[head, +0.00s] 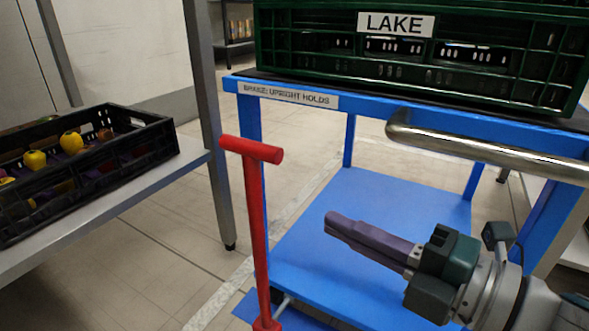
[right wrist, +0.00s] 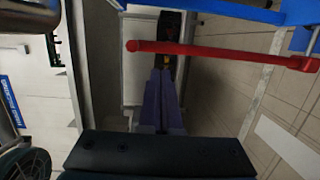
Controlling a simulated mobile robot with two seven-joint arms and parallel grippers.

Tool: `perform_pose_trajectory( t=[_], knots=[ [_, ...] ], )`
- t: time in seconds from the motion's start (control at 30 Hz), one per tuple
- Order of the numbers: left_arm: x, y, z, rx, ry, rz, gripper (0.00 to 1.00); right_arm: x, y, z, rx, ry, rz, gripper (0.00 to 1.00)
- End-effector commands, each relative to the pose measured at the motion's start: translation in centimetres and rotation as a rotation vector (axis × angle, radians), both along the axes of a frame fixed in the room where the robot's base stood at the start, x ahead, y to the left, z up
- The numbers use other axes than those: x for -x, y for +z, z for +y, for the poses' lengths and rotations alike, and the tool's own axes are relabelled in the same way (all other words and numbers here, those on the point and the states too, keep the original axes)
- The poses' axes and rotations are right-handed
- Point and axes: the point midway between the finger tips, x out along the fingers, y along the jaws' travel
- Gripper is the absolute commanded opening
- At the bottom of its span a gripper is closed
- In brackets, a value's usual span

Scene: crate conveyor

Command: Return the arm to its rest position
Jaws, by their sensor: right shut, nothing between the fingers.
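My right gripper (head: 332,220) is in the lower right of the head view, its purple fingers shut and empty. The fingers also show in the right wrist view (right wrist: 160,75). It is in front of the blue cart (head: 360,210), below the metal push bar (head: 480,150) and to the right of the red brake lever (head: 257,220). The lever stands upright, with a crossbar on top, and the gripper is apart from it. In the right wrist view the lever (right wrist: 220,51) lies across the picture beyond the fingertips. My left gripper is not in view.
A green crate (head: 480,55) labelled LAKE stands on the cart's top. A label (head: 288,95) on the cart's edge reads "BRAKE: UPRIGHT HOLDS". A black crate (head: 150,125) with yellow items sits on a grey table (head: 125,195) at left. Open floor lies between table and cart.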

Motion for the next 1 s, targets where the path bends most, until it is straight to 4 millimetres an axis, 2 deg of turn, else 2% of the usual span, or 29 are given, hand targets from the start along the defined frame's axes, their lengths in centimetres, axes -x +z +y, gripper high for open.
perform_pose_trajectory(
  t=[0.03,0.23,0.63,0.77,0.87,1.0],
  knots=[
    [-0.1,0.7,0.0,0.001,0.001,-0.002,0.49,0.7,0.3,-0.7,0.002,-0.001,0.002,0.00],
    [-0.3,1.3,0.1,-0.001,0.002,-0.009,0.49,2.3,0.1,-2.3,0.001,0.000,-0.001,0.00],
    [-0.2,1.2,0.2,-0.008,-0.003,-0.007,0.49,2.1,0.2,-2.6,-0.025,-0.049,0.029,0.00],
    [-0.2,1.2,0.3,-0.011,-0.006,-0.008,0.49,1.0,0.4,-3.5,-0.124,-0.234,0.157,0.00],
    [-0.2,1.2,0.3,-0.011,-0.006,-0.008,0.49,0.8,0.1,-5.2,-0.252,-0.448,0.330,0.00],
    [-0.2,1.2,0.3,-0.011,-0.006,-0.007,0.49,3.0,-1.4,-8.1,-0.445,-0.753,0.622,0.00]
  ],
)
